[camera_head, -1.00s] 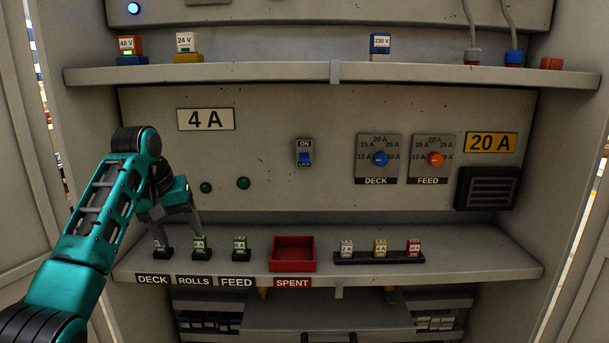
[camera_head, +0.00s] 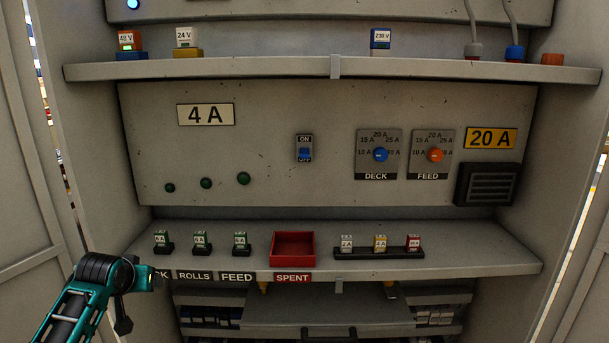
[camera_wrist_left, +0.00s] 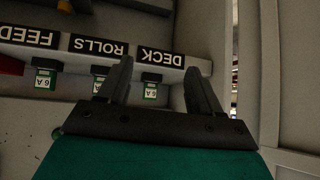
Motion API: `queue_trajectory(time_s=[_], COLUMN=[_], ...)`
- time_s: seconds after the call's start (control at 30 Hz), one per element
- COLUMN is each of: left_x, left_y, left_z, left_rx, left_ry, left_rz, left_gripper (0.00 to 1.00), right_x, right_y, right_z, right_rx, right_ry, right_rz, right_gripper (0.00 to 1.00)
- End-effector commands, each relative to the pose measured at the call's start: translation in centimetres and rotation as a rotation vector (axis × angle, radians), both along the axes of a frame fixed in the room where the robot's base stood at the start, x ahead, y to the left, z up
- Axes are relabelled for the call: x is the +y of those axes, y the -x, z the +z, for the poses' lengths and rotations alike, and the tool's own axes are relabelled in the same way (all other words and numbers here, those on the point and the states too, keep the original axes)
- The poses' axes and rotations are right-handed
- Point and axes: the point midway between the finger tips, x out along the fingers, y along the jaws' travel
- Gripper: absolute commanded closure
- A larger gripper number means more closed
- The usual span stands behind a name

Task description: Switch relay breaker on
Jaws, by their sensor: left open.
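A switch with a blue lever (camera_head: 304,154) sits mid-panel in the head view, marked ON above and OFF below. Its lever sits low, toward OFF. No label on it reads "relay". My right gripper is not in view.
Green fuses stand in the DECK (camera_head: 161,241), ROLLS (camera_head: 201,242) and FEED (camera_head: 240,242) holders on the lower shelf (camera_head: 440,258). The SPENT tray (camera_head: 293,262) looks empty. A rack (camera_head: 380,254) holds three fuses. Blue and orange dials (camera_head: 380,155) are right of the switch.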

Motion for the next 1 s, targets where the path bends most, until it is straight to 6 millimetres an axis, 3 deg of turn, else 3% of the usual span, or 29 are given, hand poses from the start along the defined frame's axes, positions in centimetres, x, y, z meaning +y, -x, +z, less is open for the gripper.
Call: queue_trajectory(time_s=[0.1,0.2,0.47,0.77,0.87,1.0], left_x=[0.3,0.2,-0.9,-6.2,-8.3,-11.5], left_y=[-2.8,-4.2,-5.6,1.0,4.7,11.4], left_z=[3.6,6.5,13.0,1.3,-2.9,-8.7], left_rx=[-0.223,-0.376,-0.699,-0.572,-0.514,-0.421], left_ry=[-0.111,-0.194,-0.386,-0.306,-0.264,-0.189], left_rz=[-0.064,-0.111,-0.213,-0.307,-0.336,-0.372], left_gripper=[0.35,0.35,0.35,0.35,0.35,0.35], right_x=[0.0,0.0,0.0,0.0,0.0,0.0], right_y=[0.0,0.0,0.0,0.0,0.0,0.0], right_z=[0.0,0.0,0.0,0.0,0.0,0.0], right_rx=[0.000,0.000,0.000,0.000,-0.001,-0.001], right_ry=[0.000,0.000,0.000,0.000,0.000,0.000], right_rz=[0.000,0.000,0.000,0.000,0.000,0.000], right_gripper=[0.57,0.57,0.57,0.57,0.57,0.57])
